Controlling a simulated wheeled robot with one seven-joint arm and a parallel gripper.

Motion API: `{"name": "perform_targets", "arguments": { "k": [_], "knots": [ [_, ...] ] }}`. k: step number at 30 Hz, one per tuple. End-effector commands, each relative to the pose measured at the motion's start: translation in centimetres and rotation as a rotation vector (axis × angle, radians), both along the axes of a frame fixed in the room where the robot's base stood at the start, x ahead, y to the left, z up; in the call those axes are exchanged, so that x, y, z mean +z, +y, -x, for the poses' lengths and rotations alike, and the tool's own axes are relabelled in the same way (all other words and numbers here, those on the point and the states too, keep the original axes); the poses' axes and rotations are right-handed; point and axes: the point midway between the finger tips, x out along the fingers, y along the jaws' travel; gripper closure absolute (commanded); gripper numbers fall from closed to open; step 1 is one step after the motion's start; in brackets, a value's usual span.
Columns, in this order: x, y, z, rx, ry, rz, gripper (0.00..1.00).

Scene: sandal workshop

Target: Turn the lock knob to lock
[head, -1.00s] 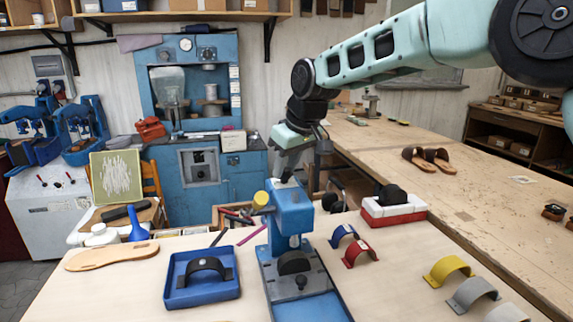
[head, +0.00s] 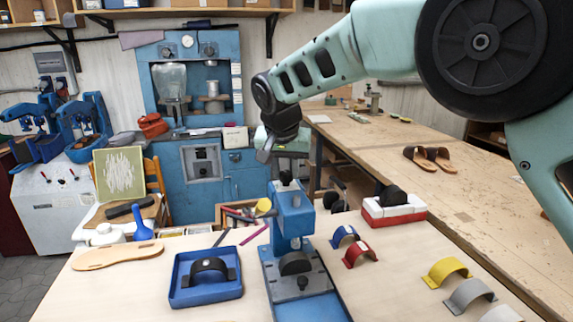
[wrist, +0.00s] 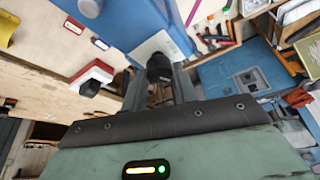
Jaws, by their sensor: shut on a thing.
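The lock knob (head: 286,178) is a small black knob on top of the blue press (head: 293,215) in the middle of the front table. In the wrist view, the black knob (wrist: 159,66) stands on a pale plate (wrist: 160,46) on the press. My gripper (wrist: 158,78) is shut on the knob, one finger on each side. In the head view my gripper (head: 283,163) is above the press, its pale green body tilted and turned sideways. The finger contact is too small to make out there. Any lock marking cannot be read.
A blue tray (head: 181,300) with a black strap stands left of the press. A red and white block (head: 394,214) is behind right. Blue, red, yellow and grey curved straps lie on the right. A yellow-ended lever (head: 264,205) projects left from the press.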

Motion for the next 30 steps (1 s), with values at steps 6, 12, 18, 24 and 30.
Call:
{"name": "perform_targets", "arguments": {
  "k": [6, 12, 18, 24, 30],
  "knots": [
    [0.29, 0.20, -0.08, -0.173, -0.002, 0.000, 0.94],
    [0.24, 0.21, -0.11, -0.293, -0.002, -0.001, 0.94],
    [0.17, 0.25, -0.13, -0.362, -0.002, -0.001, 0.94],
    [0.10, 0.24, -0.12, -0.391, -0.001, -0.002, 0.94],
    [0.07, 0.24, -0.12, -0.395, -0.001, -0.003, 0.94]
  ]
}}
